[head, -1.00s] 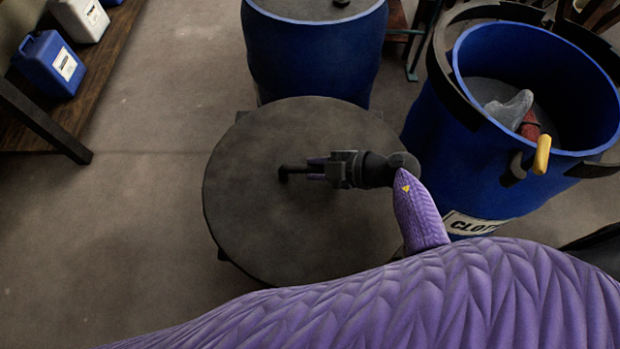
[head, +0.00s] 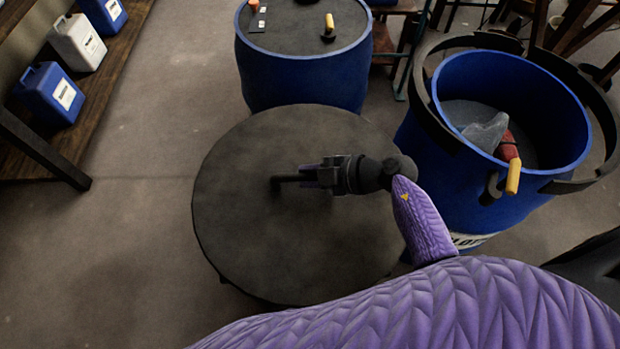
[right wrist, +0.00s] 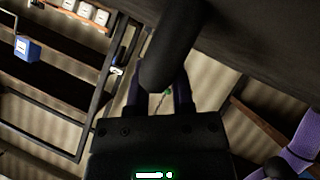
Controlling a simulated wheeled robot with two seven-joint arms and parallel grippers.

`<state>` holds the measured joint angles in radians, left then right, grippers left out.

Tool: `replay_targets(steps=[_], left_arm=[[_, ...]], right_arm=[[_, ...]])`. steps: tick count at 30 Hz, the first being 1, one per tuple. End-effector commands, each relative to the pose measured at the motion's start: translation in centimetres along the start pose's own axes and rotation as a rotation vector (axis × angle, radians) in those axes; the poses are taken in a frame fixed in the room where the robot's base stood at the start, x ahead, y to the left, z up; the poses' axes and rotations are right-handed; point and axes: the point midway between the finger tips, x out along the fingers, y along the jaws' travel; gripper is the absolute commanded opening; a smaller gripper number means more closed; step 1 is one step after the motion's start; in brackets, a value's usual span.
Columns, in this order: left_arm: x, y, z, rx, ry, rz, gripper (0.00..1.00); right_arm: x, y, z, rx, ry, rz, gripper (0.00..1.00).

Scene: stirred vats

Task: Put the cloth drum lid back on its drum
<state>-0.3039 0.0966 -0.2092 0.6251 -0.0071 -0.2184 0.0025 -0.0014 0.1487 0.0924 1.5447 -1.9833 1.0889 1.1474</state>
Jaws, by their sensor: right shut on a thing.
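The cloth drum lid (head: 250,240) is a big round dark grey disc with a bar handle (head: 282,182) near its middle. My right gripper (head: 310,177) is shut on that handle and holds the lid, which appears raised off the floor. In the right wrist view the dark handle (right wrist: 170,50) sits between the fingers (right wrist: 165,95). The cloth drum (head: 425,155) is blue and open-topped, to the right of the lid; its label is mostly hidden by my purple arm. Clear plastic and a red thing (head: 507,143) show inside. My left gripper is not in view.
A dark, open ring (head: 455,42) surrounds the drum's top, with a yellow-handled piece (head: 513,178) at its near rim. Another blue drum (head: 303,85), with small items on its top, stands behind the lid. A shelf with jugs (head: 50,93) is at left. Floor between is clear.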

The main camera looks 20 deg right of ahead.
Motion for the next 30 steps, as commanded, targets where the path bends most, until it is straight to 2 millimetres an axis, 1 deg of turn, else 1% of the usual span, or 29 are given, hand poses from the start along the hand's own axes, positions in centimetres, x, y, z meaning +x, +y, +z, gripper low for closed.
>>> replay_targets(steps=[1, 5, 8, 11, 13, 15, 17, 18, 21, 24, 27, 30], left_arm=[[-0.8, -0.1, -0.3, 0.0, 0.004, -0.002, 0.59], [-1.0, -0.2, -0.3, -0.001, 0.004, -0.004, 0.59], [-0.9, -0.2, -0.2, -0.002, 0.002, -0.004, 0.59], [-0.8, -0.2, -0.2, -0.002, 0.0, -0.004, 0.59], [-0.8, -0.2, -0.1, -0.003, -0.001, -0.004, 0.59], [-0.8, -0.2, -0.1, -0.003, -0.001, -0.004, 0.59], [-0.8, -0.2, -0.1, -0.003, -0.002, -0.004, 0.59], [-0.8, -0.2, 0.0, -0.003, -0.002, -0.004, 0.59], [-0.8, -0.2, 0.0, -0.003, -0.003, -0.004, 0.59], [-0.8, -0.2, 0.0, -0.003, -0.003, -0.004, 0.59], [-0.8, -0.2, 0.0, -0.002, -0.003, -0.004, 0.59], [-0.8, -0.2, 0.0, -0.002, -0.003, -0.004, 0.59]], right_arm=[[-0.6, 0.7, -0.8, -0.004, 0.001, 0.003, 0.0], [-0.9, 1.0, -1.2, -0.002, 0.001, 0.002, 0.0], [-1.6, 1.9, -1.5, -0.002, -0.002, 0.008, 0.0], [-3.5, 4.1, -2.6, -0.002, -0.01, 0.018, 0.0], [-5.4, 5.9, -3.9, -0.002, -0.014, 0.023, 0.0], [-7.5, 7.6, -5.7, -0.004, -0.016, 0.024, 0.0], [-9.3, 8.7, -7.5, -0.005, -0.015, 0.02, 0.0], [-10.4, 9.1, -8.7, -0.006, -0.012, 0.016, 0.0], [-12.6, 9.6, -11.3, -0.009, -0.006, 0.008, 0.0], [-13.7, 9.6, -12.8, -0.006, -0.003, 0.002, 0.0], [-14.1, 9.4, -13.2, -0.005, -0.003, -0.002, 0.0], [-14.1, 9.5, -13.2, -0.003, -0.001, -0.002, 0.0]])
